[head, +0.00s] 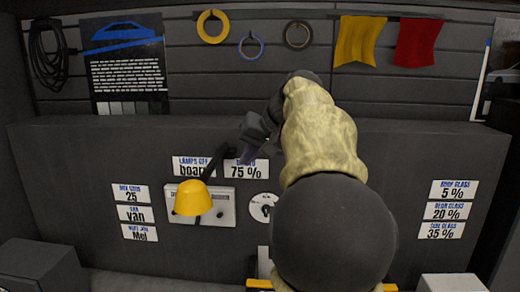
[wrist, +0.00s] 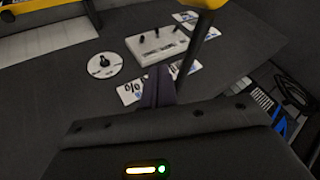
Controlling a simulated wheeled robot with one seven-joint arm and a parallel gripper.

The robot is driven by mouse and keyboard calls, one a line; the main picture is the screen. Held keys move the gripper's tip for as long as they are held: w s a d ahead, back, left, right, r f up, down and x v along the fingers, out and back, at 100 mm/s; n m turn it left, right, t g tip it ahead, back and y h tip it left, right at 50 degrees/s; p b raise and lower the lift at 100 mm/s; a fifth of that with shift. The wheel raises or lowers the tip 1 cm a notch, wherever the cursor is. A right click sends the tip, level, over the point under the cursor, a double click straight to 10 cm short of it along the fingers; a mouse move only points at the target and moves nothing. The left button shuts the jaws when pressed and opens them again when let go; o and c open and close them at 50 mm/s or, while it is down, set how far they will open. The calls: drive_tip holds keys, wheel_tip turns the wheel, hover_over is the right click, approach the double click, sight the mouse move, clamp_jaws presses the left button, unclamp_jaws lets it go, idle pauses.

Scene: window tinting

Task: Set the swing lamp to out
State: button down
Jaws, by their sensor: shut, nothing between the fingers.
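The swing lamp has a yellow shade (head: 192,202) on a dark arm that slants up and right from it. In the head view the shade hangs in front of a white switch panel (head: 222,219). In the wrist view part of the yellow shade (wrist: 208,3) shows at the top edge, with the dark lamp arm (wrist: 193,48) running down from it. My gripper (head: 245,154) is just right of the lamp arm's upper end. Its dark fingers (wrist: 155,84) are together and hold nothing. I cannot tell whether they touch the lamp arm. A "LAMPS GET board" label (head: 188,166) is partly hidden behind the lamp.
A round white dial (head: 259,207) is right of the panel. A "75 %" label (head: 246,170) sits above it. Other labels are at left (head: 131,194) and right (head: 449,210). My arm hides the middle of the dark board (head: 400,150). Rings and cloths hang above.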

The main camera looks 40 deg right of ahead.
drive_tip(key=v, duration=0.4)
drive_tip(key=shift+s+a+r, duration=0.1)
drive_tip(key=shift+s+r, duration=0.05)
drive_tip(key=shift+r, duration=0.2)
drive_tip(key=shift+f, duration=0.1)
